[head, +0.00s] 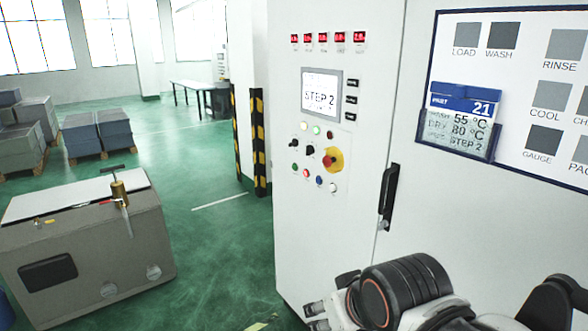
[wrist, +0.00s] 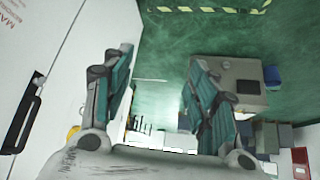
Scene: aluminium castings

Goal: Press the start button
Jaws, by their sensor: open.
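The control panel is on the white cabinet (head: 290,230) in the head view. Its bottom row holds a green button (head: 294,166), a red button (head: 306,173), a blue button (head: 319,181) and a white button (head: 332,187). No start label is readable. A red emergency stop (head: 333,159) on a yellow base sits above their right end. In the head view my arm is low, below the panel; the buttons cannot be made out in the wrist view.
A black door handle (head: 388,195) stands out right of the panel; it also shows in the wrist view (wrist: 20,120). A board (head: 510,175) hangs on the right. A grey machine (head: 90,260) stands left. Green floor (head: 215,230) between is clear.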

